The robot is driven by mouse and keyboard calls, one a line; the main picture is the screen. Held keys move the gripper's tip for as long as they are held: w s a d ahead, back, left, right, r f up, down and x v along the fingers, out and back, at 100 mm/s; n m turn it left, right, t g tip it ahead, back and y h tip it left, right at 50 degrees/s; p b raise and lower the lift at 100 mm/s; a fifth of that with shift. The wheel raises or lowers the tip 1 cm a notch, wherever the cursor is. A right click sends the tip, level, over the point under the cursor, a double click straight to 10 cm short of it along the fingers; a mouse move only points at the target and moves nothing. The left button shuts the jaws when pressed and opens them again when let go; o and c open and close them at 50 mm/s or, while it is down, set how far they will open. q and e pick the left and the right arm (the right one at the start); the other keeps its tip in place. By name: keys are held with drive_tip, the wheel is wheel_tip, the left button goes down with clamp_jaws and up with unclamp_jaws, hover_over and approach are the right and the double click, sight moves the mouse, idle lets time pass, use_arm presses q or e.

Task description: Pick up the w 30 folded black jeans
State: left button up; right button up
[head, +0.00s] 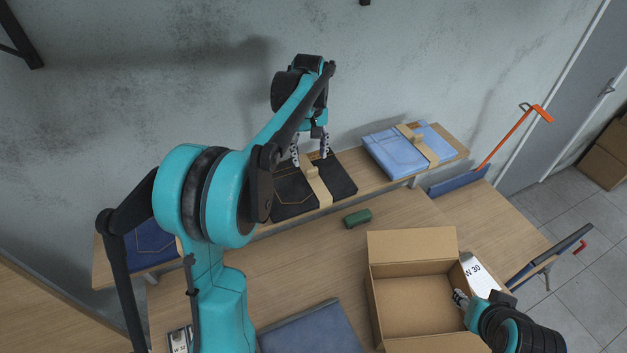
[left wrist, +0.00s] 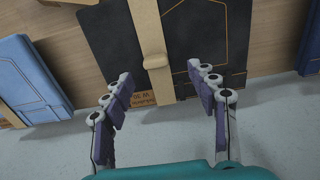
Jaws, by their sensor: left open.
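The folded black jeans (head: 338,180) lie on the wall shelf, wrapped by a tan band with a raised tab (head: 311,171). My left gripper (head: 310,153) is open and empty above their back edge, by the wall. In the left wrist view the black jeans (left wrist: 208,38) and the band's tab (left wrist: 155,61) lie beyond the spread fingers of the left gripper (left wrist: 160,82), apparently apart from them.
Light blue folded jeans (head: 395,155) lie right on the shelf (head: 370,187), dark blue ones (head: 150,243) left. An open, empty-looking box (head: 415,300) stands on the table beside a "W 30" card (head: 477,272). A green object (head: 357,218) and blue folded cloth (head: 312,333) lie nearby.

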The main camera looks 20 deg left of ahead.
sight(312, 169)
use_arm(q)
drive_tip(key=f, duration=0.4)
drive_tip(key=w+f+p, duration=0.1)
drive_tip(key=f, duration=0.2)
drive_tip(key=shift+d, duration=0.15)
drive_tip(key=shift+s, duration=0.15)
clamp_jaws()
